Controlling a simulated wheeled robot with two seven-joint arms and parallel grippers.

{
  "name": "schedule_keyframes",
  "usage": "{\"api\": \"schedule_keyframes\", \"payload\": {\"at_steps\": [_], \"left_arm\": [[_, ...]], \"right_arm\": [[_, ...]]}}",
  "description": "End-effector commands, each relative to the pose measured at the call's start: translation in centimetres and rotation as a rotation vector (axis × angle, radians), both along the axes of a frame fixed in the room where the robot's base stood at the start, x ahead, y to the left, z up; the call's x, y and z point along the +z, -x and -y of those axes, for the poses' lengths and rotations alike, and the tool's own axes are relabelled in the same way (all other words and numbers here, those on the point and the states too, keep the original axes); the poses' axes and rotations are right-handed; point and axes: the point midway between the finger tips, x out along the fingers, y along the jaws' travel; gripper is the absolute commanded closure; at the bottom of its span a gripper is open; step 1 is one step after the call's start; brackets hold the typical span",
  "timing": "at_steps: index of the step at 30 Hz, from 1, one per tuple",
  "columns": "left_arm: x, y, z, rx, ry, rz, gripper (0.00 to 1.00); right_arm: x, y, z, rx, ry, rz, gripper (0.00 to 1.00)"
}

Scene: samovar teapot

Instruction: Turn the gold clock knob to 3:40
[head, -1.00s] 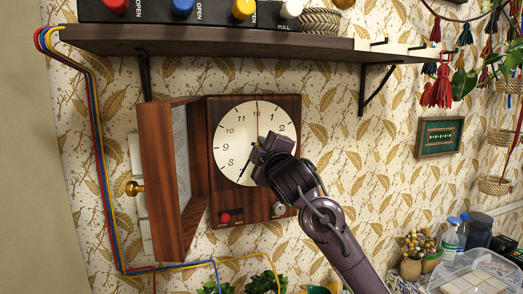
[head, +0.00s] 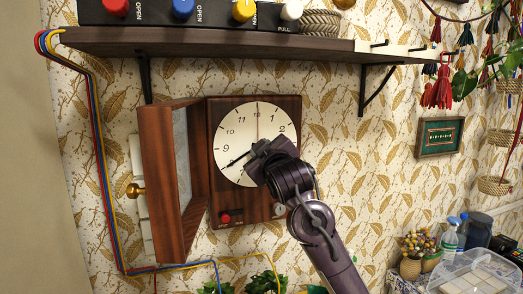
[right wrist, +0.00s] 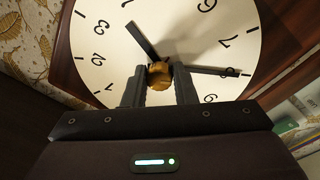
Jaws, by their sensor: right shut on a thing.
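The wooden clock (head: 226,200) hangs on the wall with a round white face (head: 232,130). My right gripper (head: 259,150) is at the face's centre and covers the knob there. In the right wrist view the gold knob (right wrist: 159,76) sits between the two fingers of my right gripper (right wrist: 160,84), which are shut on it. Two dark hands, one shorter (right wrist: 140,38) and one longer (right wrist: 215,70), show there. My left gripper is out of view.
The clock's wooden door (head: 176,185) stands open at the left, with a brass handle (head: 134,190). A shelf (head: 215,42) with coloured knobs is above. Cables (head: 100,170) run down the wall at left. Plants and bottles (head: 450,236) are at lower right.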

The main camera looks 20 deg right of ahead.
Motion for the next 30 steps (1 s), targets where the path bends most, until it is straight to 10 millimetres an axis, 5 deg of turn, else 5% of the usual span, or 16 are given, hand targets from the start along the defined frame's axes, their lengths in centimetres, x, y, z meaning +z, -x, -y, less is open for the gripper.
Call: {"api": "schedule_keyframes", "payload": {"at_steps": [9, 10, 15, 24, 30], "left_arm": [[0.0, 0.0, 0.0, 0.000, 0.000, 0.000, 0.64], [0.0, 0.0, 0.0, 0.000, 0.000, 0.000, 0.64], [0.0, 0.0, 0.0, 0.000, 0.000, 0.000, 0.64], [-0.2, 0.0, 0.1, 0.000, 0.001, 0.000, 0.64], [-1.5, 0.0, 0.1, -0.001, 0.001, 0.000, 0.64]], "right_arm": [[-0.3, -0.1, 0.0, 0.000, 0.001, -0.006, 0.98], [-0.3, -0.1, 0.0, 0.000, 0.001, -0.006, 0.73], [-0.2, 0.0, 0.0, 0.000, 0.001, -0.005, 0.53], [-0.2, 0.2, 0.0, -0.001, 0.001, -0.002, 0.53], [-0.6, 3.0, -0.1, 0.000, 0.001, 0.000, 0.53]]}}
